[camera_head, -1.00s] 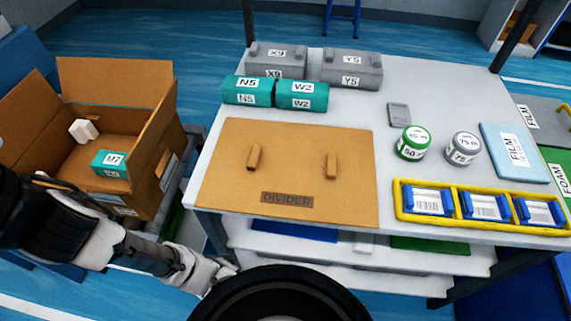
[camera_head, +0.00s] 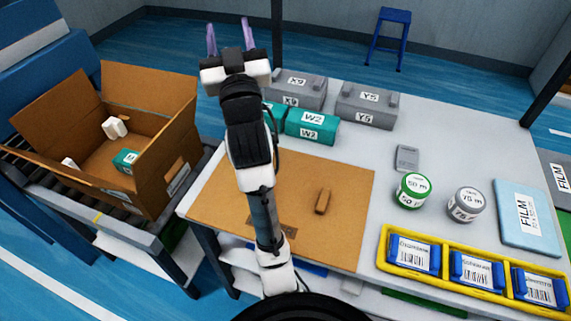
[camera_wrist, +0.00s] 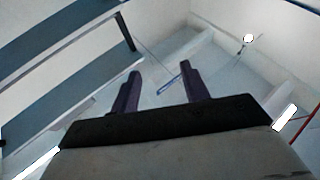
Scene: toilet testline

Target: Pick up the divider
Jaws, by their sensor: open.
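The divider (camera_head: 345,205) is a flat brown board lying on the white table. One of its raised grips (camera_head: 323,201) shows to the right of my arm. My arm crosses in front of the board and hides its other grip and most of its label. My gripper (camera_head: 230,38) is raised beyond the far left side of the board, fingers up, apart and empty. In the wrist view my gripper (camera_wrist: 160,85) is open with nothing between its fingers, facing walls and room structure. The divider is not in the wrist view.
An open cardboard box (camera_head: 160,160) with a teal item stands left of the table. Teal boxes (camera_head: 312,127) and grey boxes (camera_head: 367,105) stand behind the board. Two jars (camera_head: 412,190), a blue film pack (camera_head: 525,215) and a yellow tray (camera_head: 455,255) are at right.

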